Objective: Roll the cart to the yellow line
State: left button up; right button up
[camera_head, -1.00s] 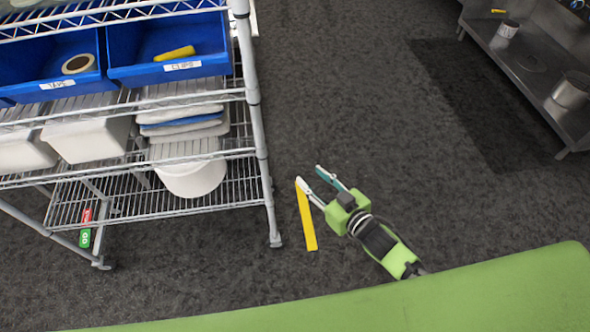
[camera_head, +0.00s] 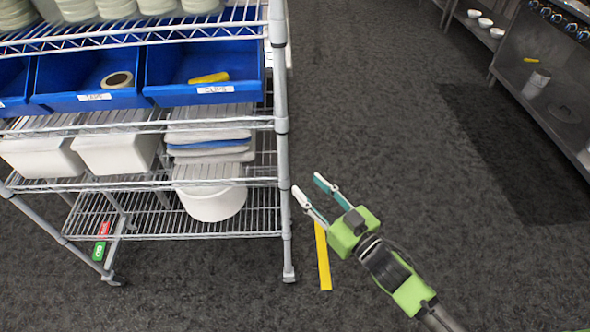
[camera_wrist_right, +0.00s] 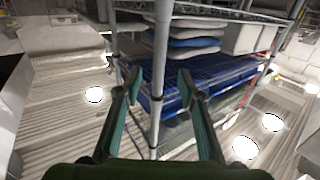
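The cart is a grey wire-shelf unit on the left of the head view, and its near right post (camera_head: 283,150) runs down to the floor. The yellow line (camera_head: 323,257) is a short strip on the dark floor just right of that post's foot. My right gripper (camera_head: 308,185) is open and empty, with its fingertips just right of the post and above the line's far end. In the right wrist view, a post (camera_wrist_right: 160,55) shows between the spread fingers (camera_wrist_right: 158,82); contact is not visible. My left gripper is out of view.
The cart carries plates (camera_head: 145,5), blue bins (camera_head: 190,92), white tubs (camera_head: 115,155), folded cloths (camera_head: 210,145) and a white bucket (camera_head: 215,203). A red-green tag (camera_head: 100,240) hangs at lower left. A steel counter (camera_head: 545,110) stands far right. Floor between is clear.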

aim_at(286, 164)
jog(key=x, duration=1.1)
jog(key=shift+w+a+p, duration=0.25)
jog(key=shift+w+p, duration=0.05)
jog(key=shift+p, duration=0.05)
grip_shut()
